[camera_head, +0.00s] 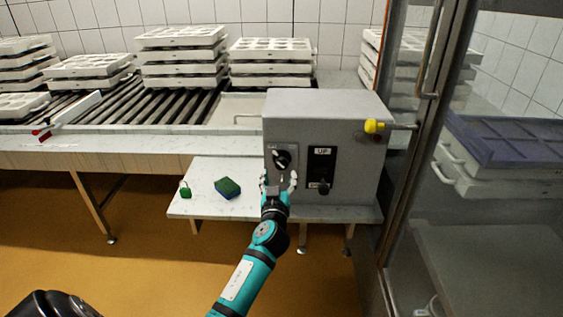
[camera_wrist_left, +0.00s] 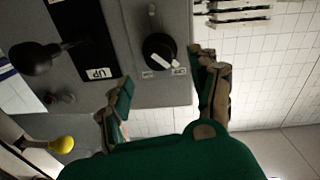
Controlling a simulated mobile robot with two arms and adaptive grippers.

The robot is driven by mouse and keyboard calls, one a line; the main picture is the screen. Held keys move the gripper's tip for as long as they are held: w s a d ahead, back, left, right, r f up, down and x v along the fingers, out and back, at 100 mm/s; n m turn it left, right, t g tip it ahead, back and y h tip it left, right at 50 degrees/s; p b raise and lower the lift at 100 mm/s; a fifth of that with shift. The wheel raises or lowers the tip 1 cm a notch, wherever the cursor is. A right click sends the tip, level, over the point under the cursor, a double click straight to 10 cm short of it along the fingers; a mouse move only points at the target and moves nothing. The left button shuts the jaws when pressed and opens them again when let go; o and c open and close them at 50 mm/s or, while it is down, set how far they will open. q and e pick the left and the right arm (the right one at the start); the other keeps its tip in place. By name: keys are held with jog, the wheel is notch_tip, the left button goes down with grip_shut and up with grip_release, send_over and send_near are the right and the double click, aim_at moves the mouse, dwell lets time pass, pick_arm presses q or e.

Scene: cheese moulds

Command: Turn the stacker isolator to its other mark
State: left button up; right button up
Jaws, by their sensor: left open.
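The stacker isolator is a round black knob (camera_head: 282,159) on the left of the front face of a grey control box (camera_head: 345,180). In the left wrist view the knob (camera_wrist_left: 158,47) carries a white bar lying aslant, with two small white labels beside its rim; the bar's one end lies near one label. My left gripper (camera_head: 278,181) is just below the knob in the head view, fingers spread and nothing between them. In the wrist view its fingers (camera_wrist_left: 166,90) stand apart on either side of the knob's line, short of it. My right gripper is not in view.
A black lever (camera_head: 323,188) sits below an UP plate (camera_head: 322,151) beside the knob. A yellow knob (camera_head: 374,126) sticks out at the box's right. A green-blue sponge (camera_head: 228,188) lies on the white table (camera_head: 205,207). A glass door (camera_head: 415,150) stands at right.

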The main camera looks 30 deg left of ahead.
aim_at(282, 164)
pick_arm(q)
jog(key=x, duration=0.7)
jog(key=shift+w+a, duration=0.15)
jog(key=shift+w, duration=0.25)
jog(key=shift+c, duration=0.2)
jog(key=shift+r, duration=0.1)
jog(key=c, duration=1.1)
